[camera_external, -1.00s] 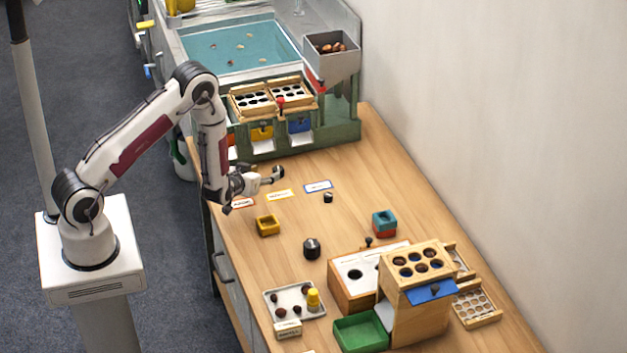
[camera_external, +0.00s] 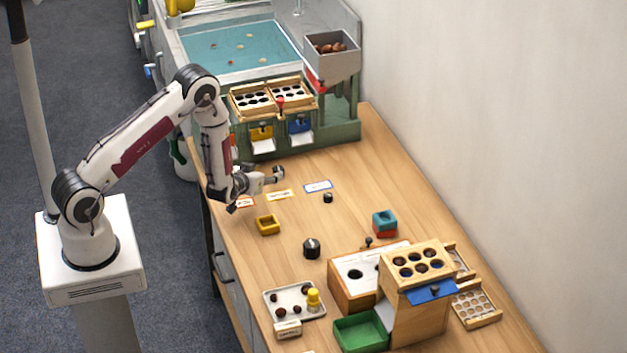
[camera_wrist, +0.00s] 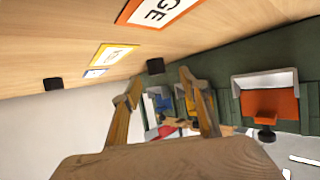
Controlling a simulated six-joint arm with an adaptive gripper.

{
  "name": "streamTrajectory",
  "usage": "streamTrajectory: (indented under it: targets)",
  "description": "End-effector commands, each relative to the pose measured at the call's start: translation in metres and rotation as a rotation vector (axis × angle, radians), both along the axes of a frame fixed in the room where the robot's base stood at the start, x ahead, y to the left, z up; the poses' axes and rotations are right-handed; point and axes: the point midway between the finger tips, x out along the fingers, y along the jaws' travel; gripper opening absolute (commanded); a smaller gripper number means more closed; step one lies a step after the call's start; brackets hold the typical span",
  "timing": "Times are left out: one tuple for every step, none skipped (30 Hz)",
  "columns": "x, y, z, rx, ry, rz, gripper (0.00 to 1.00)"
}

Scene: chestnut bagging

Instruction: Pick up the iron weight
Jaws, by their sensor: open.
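Two dark pieces on the wooden table could be the iron weight, and I cannot tell which it is. One is a larger black piece (camera_external: 312,249) near the middle of the table. The other is a smaller dark cylinder (camera_external: 328,198) nearer the label cards. My gripper (camera_external: 258,189) is open and empty above the table's left side, left of both and apart from them. In the wrist view my gripper's open fingers (camera_wrist: 158,88) frame nothing held. Two dark pieces, one at left (camera_wrist: 53,84) and one near the middle (camera_wrist: 155,66), show beyond them.
A yellow block (camera_external: 268,225) and a teal-and-red block (camera_external: 384,223) stand on the table. A white tray (camera_external: 271,301), a green bin (camera_external: 360,333) and a wooden box with holes (camera_external: 418,300) fill the front. A green rack (camera_external: 345,132) stands behind.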

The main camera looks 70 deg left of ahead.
Motion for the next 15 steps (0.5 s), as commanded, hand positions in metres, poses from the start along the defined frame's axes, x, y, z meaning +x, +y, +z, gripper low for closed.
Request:
streamTrajectory:
  targets:
    - [0.0000, 0.0000, 0.0000, 0.000, 0.000, 0.000, 0.44]
    - [0.0000, 0.0000, 0.0000, 0.000, 0.000, 0.000, 0.44]
    - [0.0000, 0.0000, 0.0000, 0.000, 0.000, 0.000, 0.44]
    - [0.0000, 0.0000, 0.0000, 0.000, 0.000, 0.000, 0.44]
    - [-0.0001, -0.0001, 0.0000, 0.000, 0.000, 0.000, 0.44]
    - [-0.0001, -0.0001, 0.0000, 0.000, 0.000, 0.000, 0.44]
    - [0.0000, 0.0000, 0.0000, 0.000, 0.000, 0.000, 0.44]
    - [0.0002, 0.0002, -0.0001, 0.000, 0.000, 0.000, 0.44]
    - [0.0007, 0.0005, -0.0003, 0.000, 0.000, 0.000, 0.44]
    - [0.0014, 0.0008, -0.0005, 0.001, -0.001, 0.000, 0.44]
    - [0.0021, 0.0013, -0.0007, 0.001, -0.001, 0.000, 0.44]
    - [0.0035, 0.0021, -0.0012, 0.000, -0.001, 0.000, 0.44]
    - [0.0048, 0.0028, -0.0018, 0.001, -0.001, 0.000, 0.44]
    - [0.0061, 0.0037, -0.0025, 0.001, -0.001, 0.000, 0.44]
    - [0.0081, 0.0049, -0.0038, 0.001, 0.000, 0.001, 0.44]
